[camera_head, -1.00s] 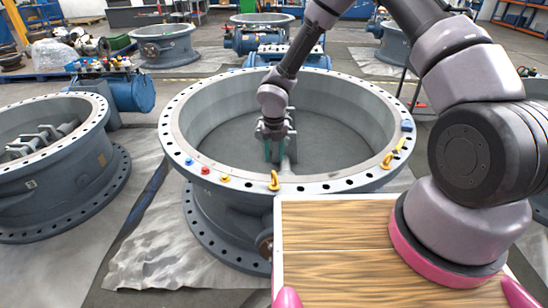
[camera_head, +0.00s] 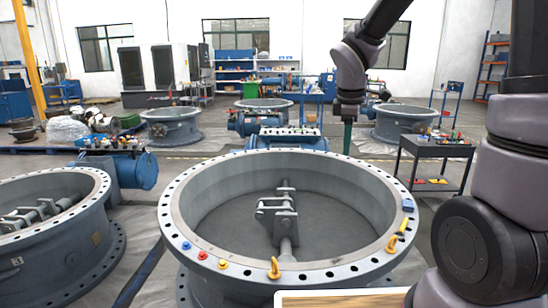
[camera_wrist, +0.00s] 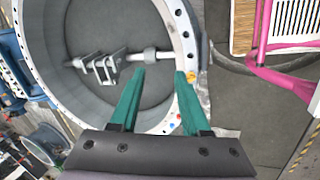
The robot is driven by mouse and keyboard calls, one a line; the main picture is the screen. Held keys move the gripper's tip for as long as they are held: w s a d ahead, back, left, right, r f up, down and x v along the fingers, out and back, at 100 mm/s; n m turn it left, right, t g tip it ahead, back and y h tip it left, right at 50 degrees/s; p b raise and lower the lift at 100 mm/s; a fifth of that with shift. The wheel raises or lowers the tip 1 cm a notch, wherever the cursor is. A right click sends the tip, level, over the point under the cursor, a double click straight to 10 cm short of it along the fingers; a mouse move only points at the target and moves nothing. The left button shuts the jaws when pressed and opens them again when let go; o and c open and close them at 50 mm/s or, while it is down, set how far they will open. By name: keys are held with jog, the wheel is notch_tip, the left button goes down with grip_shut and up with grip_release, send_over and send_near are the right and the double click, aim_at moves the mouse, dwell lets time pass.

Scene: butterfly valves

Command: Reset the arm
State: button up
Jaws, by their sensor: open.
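My gripper (camera_head: 347,138) is raised above the far right side of the large grey valve ring (camera_head: 180,226) in the head view, pointing down. In the wrist view its two green fingers (camera_wrist: 158,95) are apart with nothing between them. The valve ring also shows below the fingers in the wrist view (camera_wrist: 50,75). Inside the ring, a metal bracket on a shaft (camera_head: 277,216) stands clear of my gripper. The far side of the ring is partly hidden in the wrist view.
Blue, red and yellow small parts (camera_head: 203,255) and a yellow eyebolt (camera_head: 274,268) sit on the ring's rim. A blue block (camera_head: 408,205) is on its right side. Another valve ring (camera_head: 85,255) stands left. A dark cart (camera_head: 437,152) stands right. Space above the ring is free.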

jog(key=s+d+r+m+t+y, duration=0.1)
jog(key=s+d+r+m+t, duration=0.1)
jog(key=s+r+m, duration=0.4)
jog(key=s+d+r+m+t+y, duration=0.1)
jog(key=s+d+r+m+y, duration=0.1)
jog(key=s+r+m, duration=0.5)
jog(key=s+d+m, duration=0.1)
jog(key=s+m, duration=0.3)
jog(key=m, duration=0.2)
jog(key=shift+s+r+t, duration=0.15)
jog(key=shift+s+t, duration=0.05)
jog(key=shift+t, duration=0.2)
